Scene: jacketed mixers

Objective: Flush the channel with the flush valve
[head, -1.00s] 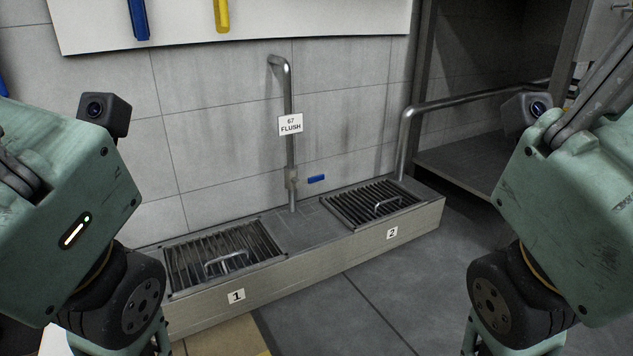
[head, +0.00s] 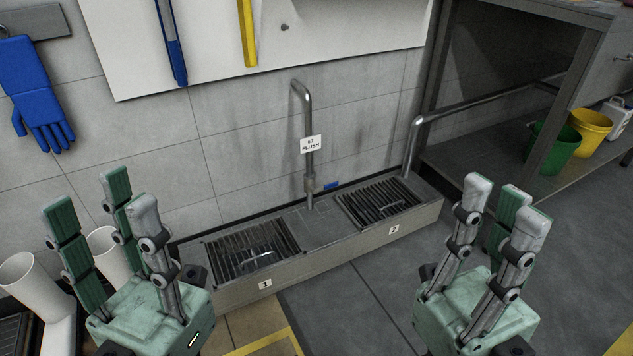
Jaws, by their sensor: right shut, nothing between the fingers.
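The flush pipe (head: 308,130) rises from the channel (head: 340,255) against the wall and bends over at the top. It carries a tag reading "67 FLUSH" (head: 311,144). Low on it is the flush valve (head: 311,185), with a blue handle (head: 331,186) to its right. The channel has grate 1 (head: 250,250) on the left and grate 2 (head: 378,205) on the right. My left gripper (head: 105,205) is open and empty, fingers upward, at the lower left. Neither touches the valve.
A bent pipe (head: 413,145) enters the channel's right end. A steel table (head: 437,80) stands at the right, with green (head: 550,148) and yellow (head: 590,130) buckets beneath. A blue glove (head: 40,95) hangs on the wall. Floor before the channel is clear.

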